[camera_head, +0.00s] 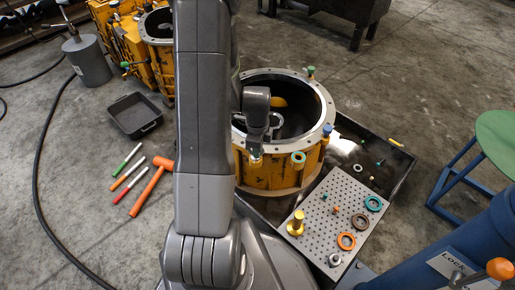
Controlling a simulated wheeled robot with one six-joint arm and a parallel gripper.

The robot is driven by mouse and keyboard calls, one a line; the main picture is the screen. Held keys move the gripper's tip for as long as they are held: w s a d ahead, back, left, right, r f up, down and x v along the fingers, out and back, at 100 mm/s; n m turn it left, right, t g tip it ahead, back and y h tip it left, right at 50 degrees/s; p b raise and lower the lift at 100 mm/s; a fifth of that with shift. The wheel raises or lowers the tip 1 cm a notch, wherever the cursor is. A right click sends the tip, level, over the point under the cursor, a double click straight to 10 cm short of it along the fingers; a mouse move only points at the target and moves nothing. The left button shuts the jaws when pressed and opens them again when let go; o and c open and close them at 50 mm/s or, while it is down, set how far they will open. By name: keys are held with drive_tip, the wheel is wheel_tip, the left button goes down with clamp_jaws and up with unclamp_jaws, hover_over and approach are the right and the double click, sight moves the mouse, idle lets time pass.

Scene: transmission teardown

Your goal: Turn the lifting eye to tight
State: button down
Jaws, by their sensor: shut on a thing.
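The yellow gearbox housing (268,178) stands upright with a grey bolt-hole flange around its open top. My gripper (255,153) is at the near left part of this flange, pointing down. It is shut on a small pale piece at the rim, probably the lifting eye (255,156). The jaws and my arm hide most of that piece, so its shape and how it sits in the flange cannot be told. A teal ring-shaped piece (298,158) is on the flange just right of my gripper, apart from it.
A blue knob (327,130) and a green knob (311,72) stand on the rim. A black bin (134,115) and an orange hammer (153,184) lie left.

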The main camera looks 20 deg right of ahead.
drive_tip(key=c, duration=1.4)
unclamp_jaws()
drive_tip(key=shift+c, duration=0.2)
wheel_tip(320, 180, up, 14)
drive_tip(key=p, duration=0.4)
drive_tip(key=shift+f, duration=0.1)
wheel_tip(320, 180, down, 14)
drive_tip(key=b, duration=0.4)
